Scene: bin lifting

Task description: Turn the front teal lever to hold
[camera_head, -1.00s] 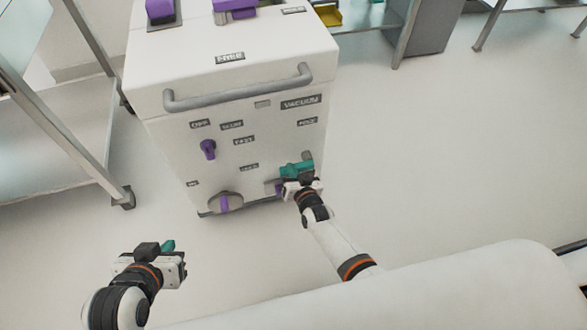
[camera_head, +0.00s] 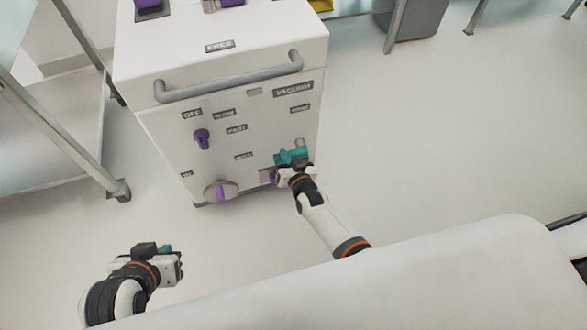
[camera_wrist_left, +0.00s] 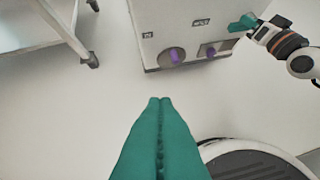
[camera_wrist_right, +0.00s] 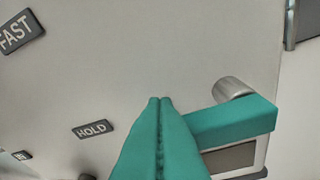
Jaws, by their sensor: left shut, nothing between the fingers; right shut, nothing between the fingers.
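The front teal lever (camera_wrist_right: 235,122) is a flat teal bar by a silver round knob (camera_wrist_right: 230,88) on the white cabinet's front. My right gripper (camera_wrist_right: 160,100) has its teal fingers shut, left of the lever's free end in the right wrist view. The fingers hide the bar's left end, and I cannot tell whether they touch it. The HOLD label (camera_wrist_right: 92,128) is left of the fingers. In the head view the lever and right fingers merge into one teal patch. My left gripper (camera_head: 166,249) is shut and empty, low over the floor, away from the cabinet.
The white cabinet (camera_head: 160,130) has a grey bar handle (camera_head: 230,78), a purple lever (camera_head: 202,139) and a grey knob with a purple bar (camera_head: 220,190) at its lower left. A metal cart (camera_head: 60,140) stands at the left.

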